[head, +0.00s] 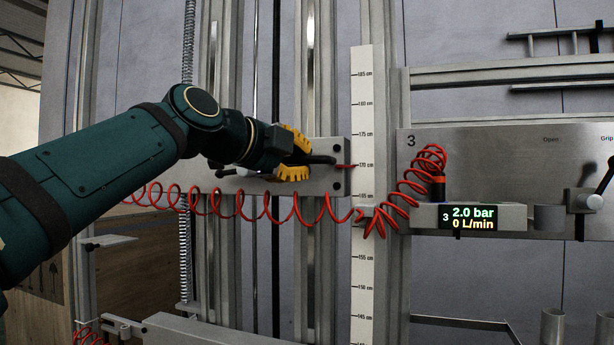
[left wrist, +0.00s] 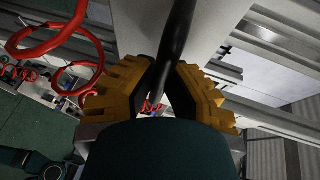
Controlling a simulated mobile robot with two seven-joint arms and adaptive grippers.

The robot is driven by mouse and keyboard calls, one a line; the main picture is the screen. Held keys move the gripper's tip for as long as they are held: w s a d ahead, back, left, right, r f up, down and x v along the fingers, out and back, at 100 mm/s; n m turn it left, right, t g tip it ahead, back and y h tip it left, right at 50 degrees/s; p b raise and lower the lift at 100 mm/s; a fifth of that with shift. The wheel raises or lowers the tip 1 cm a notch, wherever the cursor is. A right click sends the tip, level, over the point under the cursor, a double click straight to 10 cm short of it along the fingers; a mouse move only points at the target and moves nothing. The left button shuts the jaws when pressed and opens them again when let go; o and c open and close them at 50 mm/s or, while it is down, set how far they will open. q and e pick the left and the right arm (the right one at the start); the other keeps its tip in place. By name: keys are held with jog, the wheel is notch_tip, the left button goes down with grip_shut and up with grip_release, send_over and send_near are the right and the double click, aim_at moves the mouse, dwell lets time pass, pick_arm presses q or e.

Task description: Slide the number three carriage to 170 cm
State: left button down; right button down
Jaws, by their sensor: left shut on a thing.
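The carriage (head: 341,152) is a grey plate on the vertical rails in the head view. A thin red pointer (head: 344,166) at its right edge is level, or very nearly so, with the 170 cm mark on the white scale (head: 367,230). My left gripper (head: 302,159) has its yellow fingers shut on the carriage's black handle (head: 322,159). In the left wrist view the handle (left wrist: 178,35) runs between the two yellow fingers (left wrist: 160,84). My right gripper is not in view.
A number 3 is on the steel panel (head: 480,160) at right. A red coiled hose (head: 275,213) hangs across below my arm and rises to this panel. A display (head: 470,218) reads 2.0 bar and 0 L/min. A lever (head: 594,201) stands at far right.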

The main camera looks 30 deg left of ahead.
pick_arm(q)
jog(key=shift+w+r, duration=0.15)
jog(key=shift+w, duration=0.05)
jog(key=c, duration=1)
grip_release()
jog(key=shift+s+r, duration=0.1)
jog(key=shift+s, duration=0.35)
jog(key=shift+w, duration=0.2)
jog(key=v, duration=1.2)
jog(key=shift+s+d, duration=0.1)
jog(key=shift+s, duration=0.05)
